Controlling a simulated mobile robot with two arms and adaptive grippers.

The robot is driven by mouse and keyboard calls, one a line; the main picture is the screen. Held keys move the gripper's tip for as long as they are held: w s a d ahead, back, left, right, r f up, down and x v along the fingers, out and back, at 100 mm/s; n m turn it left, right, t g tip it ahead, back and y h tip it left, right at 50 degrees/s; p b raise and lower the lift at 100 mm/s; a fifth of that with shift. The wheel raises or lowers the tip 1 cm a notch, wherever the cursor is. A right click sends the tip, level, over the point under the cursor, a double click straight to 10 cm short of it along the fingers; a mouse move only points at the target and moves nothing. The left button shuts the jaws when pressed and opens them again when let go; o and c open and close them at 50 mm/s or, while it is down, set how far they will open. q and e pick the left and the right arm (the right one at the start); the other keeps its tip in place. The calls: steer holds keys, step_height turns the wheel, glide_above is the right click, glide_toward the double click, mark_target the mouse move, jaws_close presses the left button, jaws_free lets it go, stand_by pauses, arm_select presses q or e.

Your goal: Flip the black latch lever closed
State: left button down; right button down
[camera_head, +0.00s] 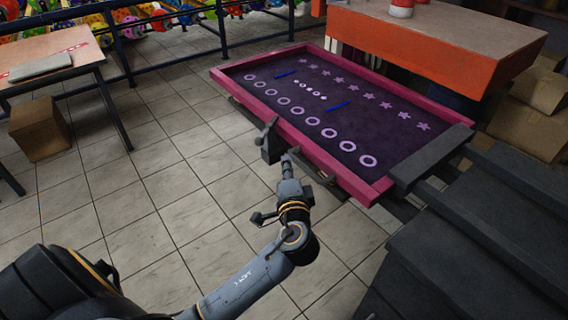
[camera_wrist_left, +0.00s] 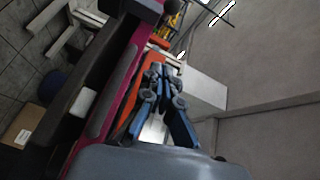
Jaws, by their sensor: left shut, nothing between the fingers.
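The black latch lever (camera_head: 269,140) stands at the near long side of the pink-framed printing screen (camera_head: 297,133) in the head view, with its thin arm pointing upward. My left gripper (camera_head: 289,160) is just right of the lever and close to the frame's edge. Its fingers are shut and empty. I cannot tell whether it touches the lever. In the left wrist view, the blue-grey fingers (camera_wrist_left: 157,78) are together in front of the pink frame edge (camera_wrist_left: 115,90). The lever cannot be made out surely there. My right gripper is in neither view.
The screen bears purple rings, stars and blue marks. A dark bar (camera_head: 431,160) crosses its right end, by dark steps (camera_head: 450,250). An orange-sided table (camera_head: 430,50) stands behind. A wooden table (camera_head: 50,55) and cardboard box (camera_head: 42,128) are at left. The tiled floor between is clear.

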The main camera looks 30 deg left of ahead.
mark_target(258, 143)
arm_select(q)
steer(key=w+a+f+p, duration=0.1)
steer(key=w+a, duration=0.3)
steer(key=a, duration=0.4)
steer(key=shift+w+f+p, duration=0.15)
steer(key=shift+w+p, duration=0.2)
steer(key=shift+w, duration=0.05)
steer(key=shift+a, duration=0.15)
steer(key=shift+s+a+m+t+h, duration=0.25)
steer(key=shift+a+m+t+h, duration=0.25)
steer(key=shift+h, duration=0.3)
steer(key=a+m+t+h, duration=0.1)
steer(key=h, duration=0.1)
steer(key=s+a+m+h, duration=0.1)
steer(key=m, duration=0.1)
steer(key=shift+a+t+h, duration=0.1)
steer(key=shift+t+h, duration=0.3)
steer(key=shift+s+a, duration=0.1)
steer(key=shift+a, duration=1)
